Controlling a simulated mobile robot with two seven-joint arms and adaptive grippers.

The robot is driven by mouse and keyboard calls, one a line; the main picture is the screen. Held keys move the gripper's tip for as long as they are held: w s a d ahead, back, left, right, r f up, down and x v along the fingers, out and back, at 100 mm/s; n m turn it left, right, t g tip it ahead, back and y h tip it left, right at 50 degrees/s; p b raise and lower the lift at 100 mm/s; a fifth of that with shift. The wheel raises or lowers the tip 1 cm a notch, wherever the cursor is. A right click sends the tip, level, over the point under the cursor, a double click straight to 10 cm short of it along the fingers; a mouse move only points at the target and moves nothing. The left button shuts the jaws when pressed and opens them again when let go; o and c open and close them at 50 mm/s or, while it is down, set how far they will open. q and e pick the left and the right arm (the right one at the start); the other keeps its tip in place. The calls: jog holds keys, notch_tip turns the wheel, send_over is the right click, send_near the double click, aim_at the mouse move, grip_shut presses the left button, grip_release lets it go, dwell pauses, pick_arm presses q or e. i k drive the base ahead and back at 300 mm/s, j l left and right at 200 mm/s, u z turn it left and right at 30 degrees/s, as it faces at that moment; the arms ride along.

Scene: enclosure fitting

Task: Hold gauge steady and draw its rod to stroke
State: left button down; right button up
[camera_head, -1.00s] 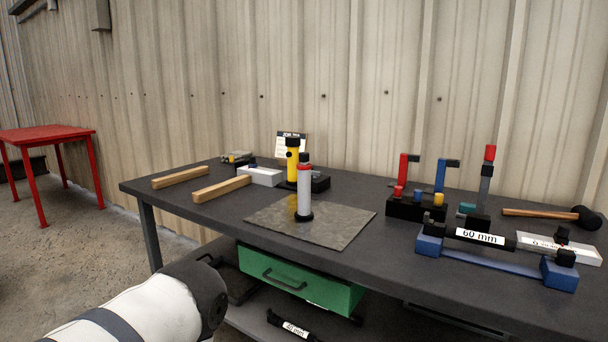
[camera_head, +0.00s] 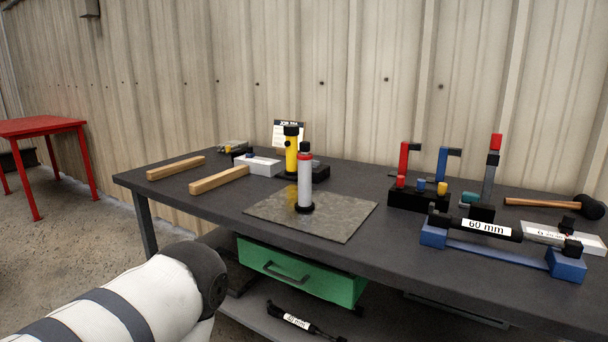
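A black cylinder labelled "60 mm" (camera_head: 484,229) lies across a blue cradle (camera_head: 497,257) at the right. My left arm comes in at the lower left, in front of the bench; its gripper is out of frame. My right gripper is not in view. Nothing of mine touches the white cylinder.
A yellow cylinder (camera_head: 291,151) stands behind the mat. Two wooden bars (camera_head: 219,181) lie at the left. A black block with red and blue levers (camera_head: 419,198), a mallet (camera_head: 590,207) and a white labelled block (camera_head: 540,233) are at the right. A green drawer (camera_head: 300,271) hangs below.

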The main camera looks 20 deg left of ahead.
aim_at(304, 146)
jog(key=i+j, duration=0.15)
jog(key=j, duration=0.2)
jog(key=i+j+z, duration=0.15)
jog(key=j, duration=0.2)
jog(key=i+j, duration=0.15)
jog(key=j, duration=0.2)
jog(key=i+j+z, duration=0.15)
jog(key=j, duration=0.2)
